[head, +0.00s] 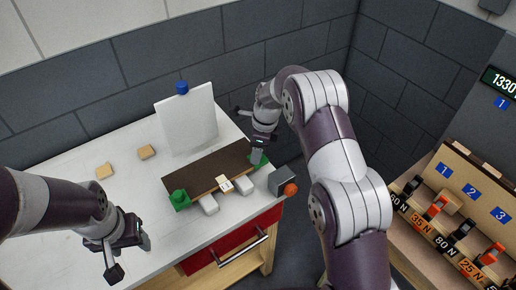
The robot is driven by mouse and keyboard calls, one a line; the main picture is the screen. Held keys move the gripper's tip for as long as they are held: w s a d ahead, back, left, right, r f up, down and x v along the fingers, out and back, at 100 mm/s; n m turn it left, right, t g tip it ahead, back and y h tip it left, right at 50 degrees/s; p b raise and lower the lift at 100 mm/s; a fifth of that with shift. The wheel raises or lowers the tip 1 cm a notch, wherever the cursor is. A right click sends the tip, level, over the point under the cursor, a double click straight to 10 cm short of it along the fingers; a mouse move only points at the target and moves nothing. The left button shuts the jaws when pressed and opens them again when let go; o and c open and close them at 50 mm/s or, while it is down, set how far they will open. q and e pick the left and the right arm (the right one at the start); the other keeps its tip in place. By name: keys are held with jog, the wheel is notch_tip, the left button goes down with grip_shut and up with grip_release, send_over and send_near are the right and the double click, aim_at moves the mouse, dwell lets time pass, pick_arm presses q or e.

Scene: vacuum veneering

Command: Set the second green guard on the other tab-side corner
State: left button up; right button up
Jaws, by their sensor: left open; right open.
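A dark brown board (212,173) lies on the white table, with a small pale tab (224,184) at its front edge. One green guard (179,200) sits at the board's front left corner. Another green guard (264,161) shows at the right end of the board, partly hidden by my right gripper (257,156). My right gripper is open, its fingertips close to that guard; I cannot tell whether they touch it. My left gripper (130,257) is open and empty above the table's front left, apart from the board.
A white panel (188,124) with a blue knob (182,87) stands behind the board. Two pale blocks (209,205) lie at its front edge. A grey box with an orange knob (291,190) is at the right. Wooden pieces (147,152) lie behind left. A clamp rack (450,203) stands far right.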

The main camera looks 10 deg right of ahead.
jog(key=r, duration=0.4)
jog(key=d+r+b, duration=0.1)
jog(key=r, duration=0.2)
jog(key=shift+s, duration=0.15)
notch_tip(320, 180, up, 6)
jog(key=p, duration=0.4)
send_over(264, 159)
jog(key=shift+f, duration=0.2)
